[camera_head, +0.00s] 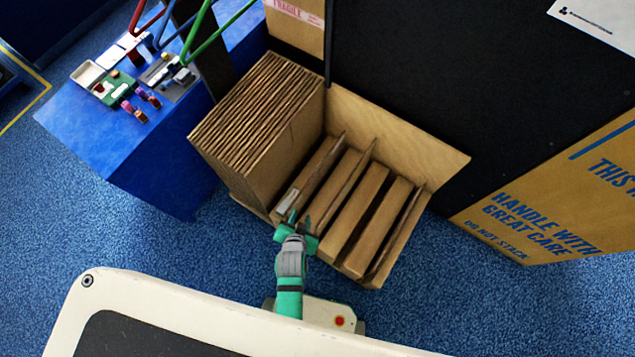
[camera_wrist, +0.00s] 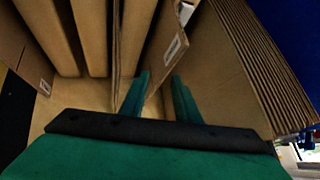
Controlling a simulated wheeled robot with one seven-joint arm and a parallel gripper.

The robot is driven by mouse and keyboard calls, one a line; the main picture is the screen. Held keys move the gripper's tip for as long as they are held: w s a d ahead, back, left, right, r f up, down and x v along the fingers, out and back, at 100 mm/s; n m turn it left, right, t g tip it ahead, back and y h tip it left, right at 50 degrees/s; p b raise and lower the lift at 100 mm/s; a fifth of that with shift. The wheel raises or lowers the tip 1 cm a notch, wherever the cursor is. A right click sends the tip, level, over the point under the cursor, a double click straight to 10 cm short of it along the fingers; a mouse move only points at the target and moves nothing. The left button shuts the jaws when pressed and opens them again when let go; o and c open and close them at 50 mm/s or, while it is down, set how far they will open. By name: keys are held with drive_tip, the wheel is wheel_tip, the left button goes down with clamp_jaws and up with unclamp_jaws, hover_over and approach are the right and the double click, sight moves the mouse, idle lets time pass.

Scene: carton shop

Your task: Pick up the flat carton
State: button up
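Several brown flat cartons stand upright on edge in an open cardboard holder (camera_head: 400,135). One flat carton (camera_head: 288,200) at its left side carries a pale label; a labelled panel also shows in the wrist view (camera_wrist: 168,35). My teal gripper (camera_head: 300,221) is over the near left end of the holder, beside this carton. In the wrist view its two fingers (camera_wrist: 161,80) are apart, and the panel's lower part lies in line with the gap. I cannot tell whether the fingertips touch it. Their lower contact is hidden.
A thick pack of flat cartons (camera_head: 262,110) stands directly left of the holder. A blue table (camera_head: 120,150) with small items and coloured tubes is further left. A dark panel (camera_head: 420,60) and a printed carton (camera_head: 560,200) stand behind and right. Blue floor is clear at right front.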

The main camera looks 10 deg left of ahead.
drive_tip(key=w+a+f+g, duration=0.2)
drive_tip(key=w+a+f, duration=0.15)
drive_tip(key=w, duration=0.25)
drive_tip(key=m+g+h, duration=0.1)
drive_tip(key=g+h, duration=0.1)
approach(308, 187)
drive_tip(key=shift+s+a+f, duration=0.3)
drive_tip(key=shift+a+f, duration=0.4)
drive_tip(key=shift+f, duration=0.2)
drive_tip(key=shift+w+m+h, duration=0.3)
drive_tip(key=shift+w+h, duration=0.1)
drive_tip(key=shift+w, duration=0.1)
drive_tip(key=x, duration=0.5)
drive_tip(key=shift+w+d+f, duration=0.2)
drive_tip(key=shift+d+f, duration=0.05)
drive_tip(key=shift+f, duration=0.1)
drive_tip(key=shift+x, duration=2.4)
drive_tip(key=shift+w, duration=0.1)
clamp_jaws()
drive_tip(key=shift+w+r, duration=0.1)
drive_tip(key=shift+a, duration=0.1)
